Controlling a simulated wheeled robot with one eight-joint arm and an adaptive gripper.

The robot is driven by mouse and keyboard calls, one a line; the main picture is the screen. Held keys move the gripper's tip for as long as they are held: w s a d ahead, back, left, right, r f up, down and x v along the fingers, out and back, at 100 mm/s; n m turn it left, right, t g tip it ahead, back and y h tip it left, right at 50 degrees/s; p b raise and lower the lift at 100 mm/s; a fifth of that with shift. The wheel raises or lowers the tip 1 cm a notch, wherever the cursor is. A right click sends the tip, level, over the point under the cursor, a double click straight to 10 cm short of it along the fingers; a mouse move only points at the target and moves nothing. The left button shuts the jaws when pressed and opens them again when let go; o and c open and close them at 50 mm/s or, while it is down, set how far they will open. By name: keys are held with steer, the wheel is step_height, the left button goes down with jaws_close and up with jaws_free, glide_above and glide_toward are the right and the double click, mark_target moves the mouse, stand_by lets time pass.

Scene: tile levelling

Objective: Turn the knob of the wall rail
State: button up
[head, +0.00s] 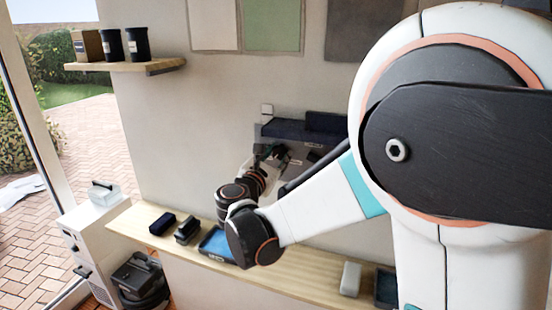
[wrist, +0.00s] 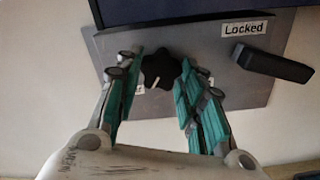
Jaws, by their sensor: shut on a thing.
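The black lobed knob (wrist: 160,66) sits on a grey wall plate (wrist: 205,48) in the wrist view. A white mark on its lower edge points down and slightly left. My gripper (wrist: 160,73) has teal-padded fingers on both sides of the knob and is shut on it. A "Locked" label (wrist: 244,28) is to the right. Other small labels beside the knob are partly hidden by the fingers. In the head view my gripper (head: 268,154) is at the plate on the wall, and the knob is too small and covered to make out.
A black lever (wrist: 270,62) sticks out to the right of the knob. A dark blue ledge (head: 285,130) runs above the plate. Below is a wooden shelf (head: 300,276) with a blue tray (head: 215,243) and several small blocks. A higher shelf (head: 125,66) holds containers at left.

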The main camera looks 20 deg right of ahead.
steer(key=m, duration=0.3)
steer(key=shift+b, duration=0.3)
steer(key=o, duration=1.1)
steer(key=shift+c, duration=0.2)
